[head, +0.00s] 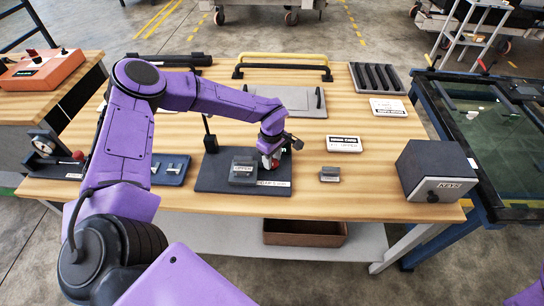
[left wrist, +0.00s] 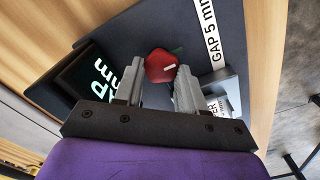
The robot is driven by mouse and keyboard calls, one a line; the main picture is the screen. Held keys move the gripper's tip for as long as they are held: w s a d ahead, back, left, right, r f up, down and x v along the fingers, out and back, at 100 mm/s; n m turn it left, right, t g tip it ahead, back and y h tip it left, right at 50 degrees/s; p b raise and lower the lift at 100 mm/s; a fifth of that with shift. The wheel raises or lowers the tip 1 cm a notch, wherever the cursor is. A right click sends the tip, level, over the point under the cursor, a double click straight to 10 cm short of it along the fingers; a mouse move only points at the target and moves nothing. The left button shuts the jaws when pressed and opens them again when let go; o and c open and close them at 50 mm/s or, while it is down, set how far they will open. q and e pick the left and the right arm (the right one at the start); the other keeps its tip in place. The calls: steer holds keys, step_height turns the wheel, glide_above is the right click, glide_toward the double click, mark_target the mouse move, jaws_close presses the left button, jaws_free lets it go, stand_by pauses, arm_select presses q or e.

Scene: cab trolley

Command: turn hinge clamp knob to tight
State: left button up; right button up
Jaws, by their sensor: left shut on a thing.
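The red knob (left wrist: 157,64) shows in the left wrist view with a short white mark on its top. My left gripper (left wrist: 160,78) is shut on it, one grey finger on each side. In the head view the left gripper (head: 271,160) reaches down over the right part of a dark base plate (head: 215,180); it mostly hides the knob there. A grey block (head: 243,170) with a label stands on the plate, left of the gripper. A white "GAP 5 mm" strip (left wrist: 207,38) lies on the plate. My right gripper is out of view.
A small grey block (head: 329,175) and a "KEYS" box (head: 436,172) stand to the right on the wooden table (head: 350,205). A blue tray (head: 170,170) lies left of the plate. A grey panel (head: 300,101) and yellow handle (head: 283,59) lie behind.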

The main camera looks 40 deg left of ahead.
arm_select(q)
steer(key=shift+w+r, duration=0.1)
steer(key=shift+w, duration=0.05)
steer(key=o, duration=1.1)
steer(key=shift+c, duration=0.2)
step_height(320, 180, up, 10)
steer(key=b, duration=0.2)
steer(key=shift+r, duration=0.2)
